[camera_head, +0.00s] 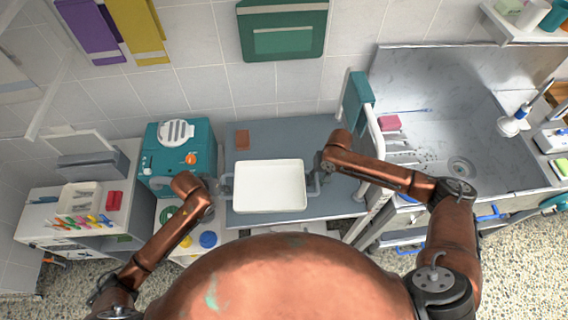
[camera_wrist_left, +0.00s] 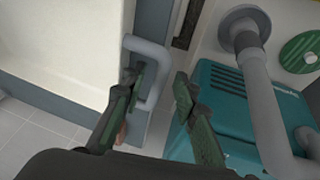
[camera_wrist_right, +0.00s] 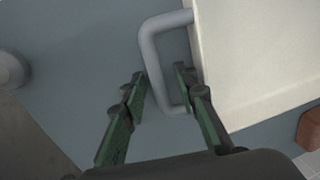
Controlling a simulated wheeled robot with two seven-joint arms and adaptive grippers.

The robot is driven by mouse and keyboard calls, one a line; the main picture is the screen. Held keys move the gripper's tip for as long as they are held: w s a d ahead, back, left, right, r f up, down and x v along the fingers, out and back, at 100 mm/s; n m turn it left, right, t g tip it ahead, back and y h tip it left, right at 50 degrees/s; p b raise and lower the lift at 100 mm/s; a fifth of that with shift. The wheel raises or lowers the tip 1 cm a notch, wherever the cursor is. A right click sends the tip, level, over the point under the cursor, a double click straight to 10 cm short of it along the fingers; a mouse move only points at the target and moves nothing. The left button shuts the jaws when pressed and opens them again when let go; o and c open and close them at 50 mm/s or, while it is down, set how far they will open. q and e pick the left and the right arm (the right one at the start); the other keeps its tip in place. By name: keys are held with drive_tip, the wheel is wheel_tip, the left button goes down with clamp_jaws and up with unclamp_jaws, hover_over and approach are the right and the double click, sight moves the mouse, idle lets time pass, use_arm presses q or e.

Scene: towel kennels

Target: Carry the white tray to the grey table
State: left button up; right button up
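The white tray (camera_head: 270,187) is a shallow rectangular tray with a grey handle at each short side. It rests on a blue-grey table top (camera_head: 285,135). My left gripper (camera_wrist_left: 158,88) is open at the tray's left handle (camera_wrist_left: 155,65); the handle's outer bar shows between its two fingers, with a gap. My right gripper (camera_wrist_right: 160,84) is open at the right handle (camera_wrist_right: 150,50), whose outer bar also runs between the fingers. Small gaps show there too. In the head view the fingertips are small and partly hidden by my arms.
A teal machine (camera_head: 180,150) stands left of the table top. A brown block (camera_head: 242,139) lies behind the tray. A steel sink (camera_head: 460,150) is at the right, with a rail and teal towel (camera_head: 357,100) beside it. A white cabinet (camera_head: 75,215) with markers stands far left.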

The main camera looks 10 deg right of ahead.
drive_tip(key=shift+r, duration=0.15)
use_arm(q)
drive_tip(key=v, duration=1)
use_arm(e)
wheel_tip(320, 180, up, 12)
drive_tip(key=d, duration=0.2)
drive_tip(key=shift+f, duration=0.25)
use_arm(q)
drive_tip(key=shift+s+a+r, duration=0.1)
